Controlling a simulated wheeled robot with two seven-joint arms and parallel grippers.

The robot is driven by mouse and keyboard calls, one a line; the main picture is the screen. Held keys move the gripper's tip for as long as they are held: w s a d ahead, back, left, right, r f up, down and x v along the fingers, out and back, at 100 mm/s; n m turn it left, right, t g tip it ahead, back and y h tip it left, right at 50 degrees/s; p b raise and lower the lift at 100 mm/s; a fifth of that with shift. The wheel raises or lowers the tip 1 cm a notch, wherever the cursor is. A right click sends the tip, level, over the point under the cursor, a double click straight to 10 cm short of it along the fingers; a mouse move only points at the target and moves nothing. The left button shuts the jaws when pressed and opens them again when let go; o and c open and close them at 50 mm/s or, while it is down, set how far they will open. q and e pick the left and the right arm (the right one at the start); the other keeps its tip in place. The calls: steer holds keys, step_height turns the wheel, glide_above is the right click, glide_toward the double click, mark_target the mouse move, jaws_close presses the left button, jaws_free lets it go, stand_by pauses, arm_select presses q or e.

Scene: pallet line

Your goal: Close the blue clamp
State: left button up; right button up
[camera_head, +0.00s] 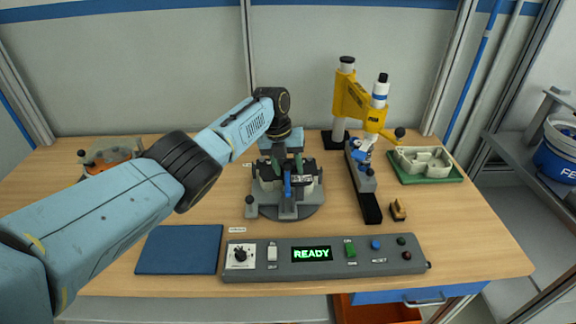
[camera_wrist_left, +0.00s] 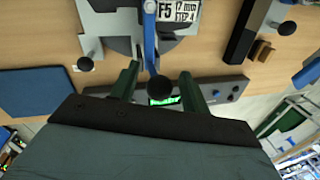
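The blue clamp (camera_head: 287,186) is a blue lever on the grey fixture (camera_head: 262,206) at the middle of the table. In the left wrist view the blue lever (camera_wrist_left: 150,42) ends in a black ball knob (camera_wrist_left: 163,88). My left gripper (camera_head: 292,166) is over the fixture, pointing down, its dark green fingers apart. In the left wrist view the fingers of my left gripper (camera_wrist_left: 158,88) stand on either side of the knob, with gaps visible; I cannot tell their depth relative to it. My right gripper is not in view.
A grey control panel (camera_head: 330,270) with a green READY display (camera_head: 312,254) lies in front. A blue mat (camera_head: 180,250) is at front left. A yellow press (camera_head: 352,98), a green tray (camera_head: 430,179) and a small brown block (camera_head: 398,210) are to the right.

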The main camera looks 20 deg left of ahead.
arm_select(q)
steer(key=shift+s+r, duration=0.1)
steer(key=shift+a+r, duration=0.1)
steer(key=shift+r, duration=0.35)
steer(key=w+v, duration=0.1)
steer(key=v, duration=1.1)
steer(key=shift+s+r, duration=0.2)
steer(key=shift+s, duration=0.3)
steer(key=shift+f, duration=0.15)
